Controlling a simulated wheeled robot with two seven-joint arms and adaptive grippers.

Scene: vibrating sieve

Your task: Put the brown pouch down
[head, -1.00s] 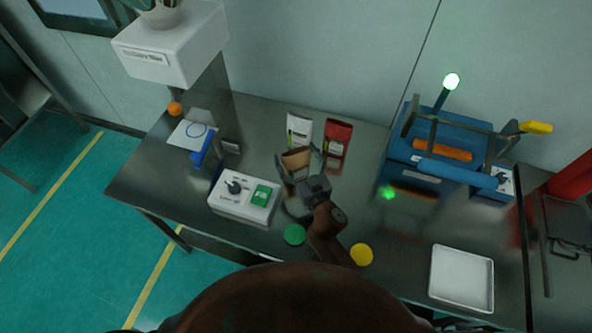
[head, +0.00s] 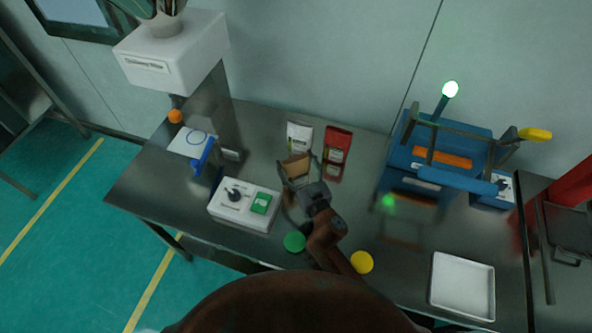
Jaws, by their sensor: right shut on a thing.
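The brown pouch (head: 296,166) is between the fingers of my right gripper (head: 299,174), in the middle of the table in the head view. The gripper is shut on it. The pouch is just in front of a white pouch (head: 299,136) and to the left of a red pouch (head: 336,145), both upright. I cannot tell whether the brown pouch's bottom touches the table, as the gripper hides it. My left gripper is not in view.
A white control box (head: 244,204) stands left of my right arm. A blue sieve machine (head: 430,160) with a lit green lamp is at the right. A white tray (head: 462,286) lies at the front right. Green (head: 295,242) and yellow (head: 362,262) discs are near the front edge.

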